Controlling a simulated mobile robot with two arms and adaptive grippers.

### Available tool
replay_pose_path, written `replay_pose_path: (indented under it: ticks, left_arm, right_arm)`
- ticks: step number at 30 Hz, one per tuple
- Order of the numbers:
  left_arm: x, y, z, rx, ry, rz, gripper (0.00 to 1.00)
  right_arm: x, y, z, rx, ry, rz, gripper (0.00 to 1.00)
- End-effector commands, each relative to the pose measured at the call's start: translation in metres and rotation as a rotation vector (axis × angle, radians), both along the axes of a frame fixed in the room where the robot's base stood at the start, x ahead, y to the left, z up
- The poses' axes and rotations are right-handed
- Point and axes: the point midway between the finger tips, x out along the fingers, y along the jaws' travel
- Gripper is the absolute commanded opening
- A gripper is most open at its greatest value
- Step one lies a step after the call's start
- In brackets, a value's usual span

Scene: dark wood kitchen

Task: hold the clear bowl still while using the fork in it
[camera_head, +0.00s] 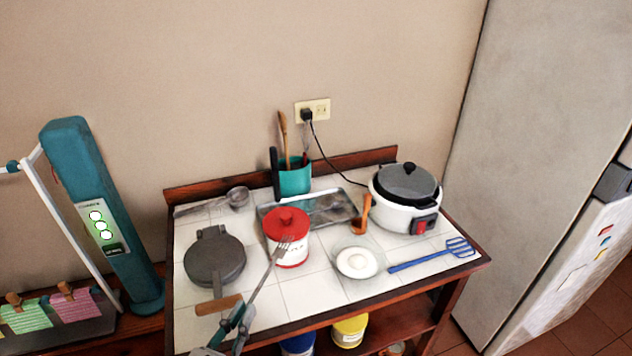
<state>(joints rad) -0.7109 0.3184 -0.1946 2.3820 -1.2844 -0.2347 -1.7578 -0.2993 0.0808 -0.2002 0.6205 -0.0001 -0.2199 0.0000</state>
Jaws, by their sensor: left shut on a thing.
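My left gripper (238,326) is at the front left edge of the tiled table, shut on the fork (265,277). The fork slants up and to the right, its tines pointing up in front of the red-lidded canister. The clear bowl (340,283) stands on the tiles right of the canister, with something white and egg-like in it. The fork is apart from the bowl, to its left in the picture. My right gripper is not in view, and nothing is seen holding the bowl.
The canister (287,252) stands between a dark round pan (214,262) and the bowl. A blue slotted turner (420,262) lies right of the bowl. A white cooker (395,213), a metal tray (333,213) and a teal utensil holder (296,181) stand behind.

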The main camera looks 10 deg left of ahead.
Motion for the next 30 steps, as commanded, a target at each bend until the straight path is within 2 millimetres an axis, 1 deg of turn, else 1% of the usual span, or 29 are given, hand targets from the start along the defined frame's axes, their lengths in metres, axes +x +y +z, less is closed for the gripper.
replay_pose_path:
  ticks: [2, 6, 19, 25, 30]
  left_arm:
    - [-0.0017, 0.0011, -0.0048, 0.005, -0.002, -0.059, 0.0]
    - [-0.0025, 0.0012, -0.006, -0.002, -0.008, -0.122, 0.0]
    - [-0.003, 0.0031, -0.0079, 0.002, -0.014, -0.241, 0.0]
    - [-0.0043, 0.0033, -0.0101, 0.005, -0.009, -0.305, 0.0]
    - [0.0009, -0.0026, -0.006, 0.006, -0.015, -0.4, 0.0]
  right_arm:
    - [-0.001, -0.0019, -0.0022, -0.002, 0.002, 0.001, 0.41]
    - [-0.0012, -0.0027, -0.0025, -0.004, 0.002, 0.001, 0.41]
    - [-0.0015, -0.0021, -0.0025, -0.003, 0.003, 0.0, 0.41]
    - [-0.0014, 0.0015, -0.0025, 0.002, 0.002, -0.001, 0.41]
    - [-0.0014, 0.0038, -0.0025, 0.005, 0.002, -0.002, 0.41]
